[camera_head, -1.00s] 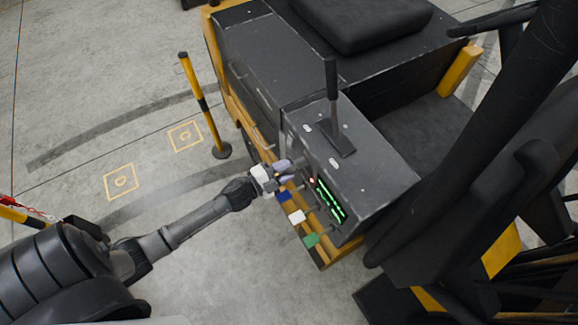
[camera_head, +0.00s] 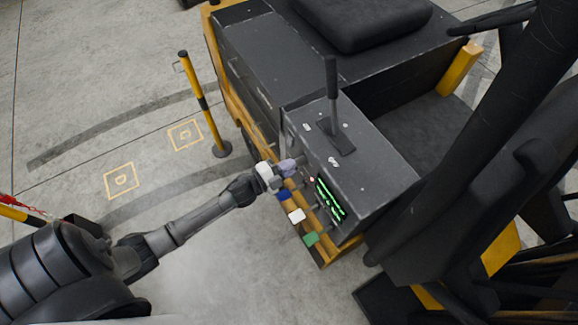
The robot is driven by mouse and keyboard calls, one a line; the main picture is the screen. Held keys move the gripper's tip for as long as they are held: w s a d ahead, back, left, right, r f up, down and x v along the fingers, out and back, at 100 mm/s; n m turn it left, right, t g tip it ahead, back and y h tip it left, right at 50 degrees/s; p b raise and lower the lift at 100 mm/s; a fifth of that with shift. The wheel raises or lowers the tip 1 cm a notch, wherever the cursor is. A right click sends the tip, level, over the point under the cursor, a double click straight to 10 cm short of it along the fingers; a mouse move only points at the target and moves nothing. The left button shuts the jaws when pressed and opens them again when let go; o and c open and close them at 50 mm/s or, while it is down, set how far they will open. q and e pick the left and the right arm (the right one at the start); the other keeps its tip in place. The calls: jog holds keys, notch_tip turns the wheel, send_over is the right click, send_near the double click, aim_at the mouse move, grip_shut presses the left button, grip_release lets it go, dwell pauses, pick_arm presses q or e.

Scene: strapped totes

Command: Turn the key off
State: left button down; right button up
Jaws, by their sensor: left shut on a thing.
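My left gripper (camera_head: 289,167) reaches in from the left to the side panel of the dark console (camera_head: 352,165) on the yellow-and-black vehicle. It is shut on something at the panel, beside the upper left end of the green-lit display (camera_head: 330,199). What it holds is small and hidden by the fingers; it is likely the key, but I cannot make out its shape or angle. My right gripper is not in view.
Blue (camera_head: 283,195), white (camera_head: 297,216) and green (camera_head: 311,239) tabs stick out below the display, close to my gripper. A black lever (camera_head: 332,95) stands on the console. A yellow-black post (camera_head: 203,105) stands on the floor to the left.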

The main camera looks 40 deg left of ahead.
pick_arm(q)
jog(key=shift+n, duration=0.3)
jog(key=shift+r+n+p, duration=0.1)
jog(key=shift+n+p, duration=0.7)
jog(key=shift+n, duration=0.2)
jog(key=n+p, duration=0.1)
jog(key=n, duration=0.2)
jog(key=shift+n+p, duration=0.3)
jog(key=n+p, duration=0.1)
jog(key=n, duration=0.2)
jog(key=shift+n, duration=1.3)
jog(key=shift+p, duration=0.3)
jog(key=c, duration=1.2)
grip_release()
jog(key=shift+c, duration=0.2)
jog(key=shift+s, duration=0.1)
